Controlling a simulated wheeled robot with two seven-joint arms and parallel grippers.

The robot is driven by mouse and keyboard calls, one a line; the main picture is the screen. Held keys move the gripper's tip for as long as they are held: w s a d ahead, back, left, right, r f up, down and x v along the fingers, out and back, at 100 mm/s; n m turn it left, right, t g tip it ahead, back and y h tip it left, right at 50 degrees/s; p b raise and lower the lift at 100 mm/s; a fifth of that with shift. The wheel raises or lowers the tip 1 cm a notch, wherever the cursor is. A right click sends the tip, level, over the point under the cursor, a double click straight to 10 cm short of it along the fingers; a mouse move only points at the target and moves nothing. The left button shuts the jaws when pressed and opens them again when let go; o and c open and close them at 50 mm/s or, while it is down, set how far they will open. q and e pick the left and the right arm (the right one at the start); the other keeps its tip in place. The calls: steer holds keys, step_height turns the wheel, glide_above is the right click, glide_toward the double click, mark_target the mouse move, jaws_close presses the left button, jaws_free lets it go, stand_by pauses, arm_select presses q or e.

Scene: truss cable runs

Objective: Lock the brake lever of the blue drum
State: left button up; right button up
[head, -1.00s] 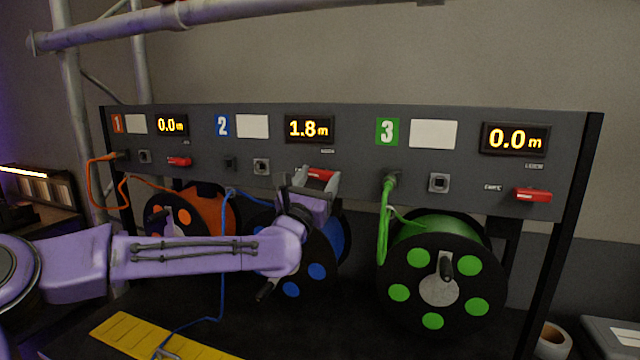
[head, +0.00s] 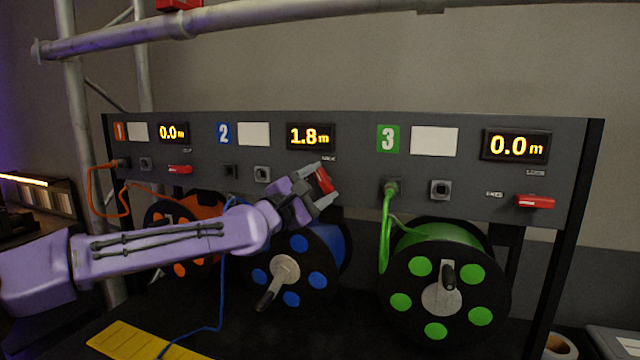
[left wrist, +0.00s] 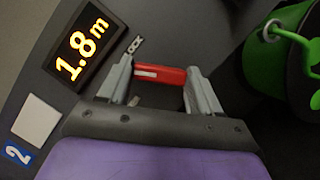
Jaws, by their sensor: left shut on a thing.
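The blue drum (head: 327,245) sits under the number 2 section of the dark panel. Its crank hangs at the front, toward lower left. Its red brake lever (head: 323,179) is on the panel, below the 1.8 m display, and stands steeply tilted in the head view. My left gripper (head: 326,184) is shut on this lever, one finger on each side. In the left wrist view the red lever (left wrist: 160,75) lies across between the two fingers. A small label sits just above it. The lever's pivot is mostly hidden by the gripper. My right gripper is not in view.
The orange drum (head: 205,208) on the left and green drum (head: 440,285) on the right have red levers lying flat. A blue cable (head: 222,285) hangs in front of the panel to a yellow plate (head: 130,342). A grey truss tube (head: 250,20) crosses above.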

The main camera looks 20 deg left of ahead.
arm_select(q)
steer(key=m+p, duration=0.1)
steer(key=m+g, duration=0.1)
steer(key=m, duration=0.1)
steer(key=m+p, duration=0.1)
steer(key=shift+d+r+g+p, duration=0.1)
steer(key=shift+r+g+p, duration=0.2)
steer(key=shift+g, duration=0.1)
steer(key=shift+f+m+g+p, duration=0.15)
steer(key=shift+m+g+p, duration=0.25)
steer(key=shift+m+p, duration=0.6)
steer(key=shift+m, duration=0.3)
steer(key=shift+f, duration=0.1)
steer(key=o, duration=1.1)
steer(key=shift+c, duration=0.2)
steer(key=p+v, duration=0.4)
steer(key=v, duration=0.6)
steer(key=shift+s, duration=0.3)
